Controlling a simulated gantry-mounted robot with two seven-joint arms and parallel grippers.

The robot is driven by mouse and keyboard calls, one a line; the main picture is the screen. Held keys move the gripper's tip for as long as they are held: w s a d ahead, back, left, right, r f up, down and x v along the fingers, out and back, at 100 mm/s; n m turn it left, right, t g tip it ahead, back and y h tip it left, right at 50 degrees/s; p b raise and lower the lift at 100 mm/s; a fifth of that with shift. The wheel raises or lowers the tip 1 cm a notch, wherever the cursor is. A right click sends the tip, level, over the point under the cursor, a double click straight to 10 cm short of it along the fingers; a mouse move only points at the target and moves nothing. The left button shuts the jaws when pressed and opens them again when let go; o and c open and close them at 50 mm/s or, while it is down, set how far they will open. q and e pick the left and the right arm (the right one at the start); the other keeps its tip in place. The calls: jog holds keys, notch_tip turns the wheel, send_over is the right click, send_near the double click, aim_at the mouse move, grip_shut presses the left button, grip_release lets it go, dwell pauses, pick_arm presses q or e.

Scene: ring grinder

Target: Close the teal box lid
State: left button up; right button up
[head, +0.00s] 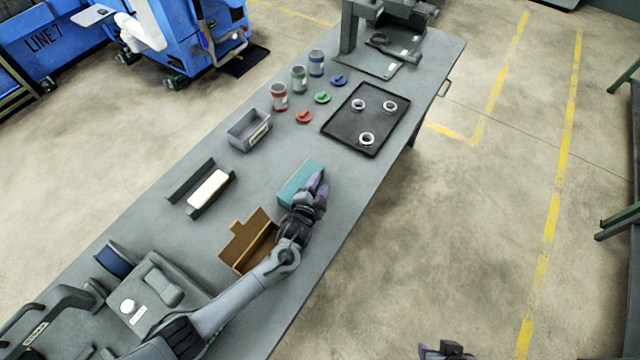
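The teal box (293,186) sits on the grey workbench near its right edge. Its upper left part shows as a teal strip; my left gripper hides its lower right part, so I cannot tell how far its lid is open. My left gripper (317,185), with purple fingertips, is over the right side of the teal box. Its two fingertips show close together, and I cannot tell whether they touch the lid or are shut. A dark part of my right gripper (445,350) shows at the bottom edge, away from the bench, mostly cut off.
A brown cardboard box (243,238) with raised flaps stands beside my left forearm. A grey bin (249,130), a holder with a white block (210,189) and a black tray (343,125) with rings lie around. Jars and coloured lids stand farther back.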

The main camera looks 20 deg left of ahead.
pick_arm(q)
jog(key=shift+a+f, duration=0.1)
jog(key=shift+f, duration=0.05)
notch_tip(320, 180, up, 4)
jog(key=shift+r+p, duration=0.2)
jog(key=shift+p, duration=0.1)
jog(key=s+d+r, duration=0.3)
jog(key=d+r, duration=0.4)
jog(key=d, duration=0.4)
jog(key=shift+s+d, duration=0.15)
jog(key=shift+s, duration=0.1)
jog(key=s+a+f+n+g, duration=0.1)
jog(key=s+a+n+g, duration=0.4)
jog(key=s, duration=0.6)
jog(key=s+a+f+n+g, duration=0.1)
jog(key=s+a+g, duration=0.2)
jog(key=s+a, duration=0.6)
jog(key=s+a+f+n+g, duration=0.1)
jog(key=s+a+n+g, duration=0.25)
jog(key=s, duration=1.05)
notch_tip(320, 180, up, 20)
jog(key=w+p, duration=0.1)
jog(key=p, duration=2)
jog(key=shift+r, duration=0.15)
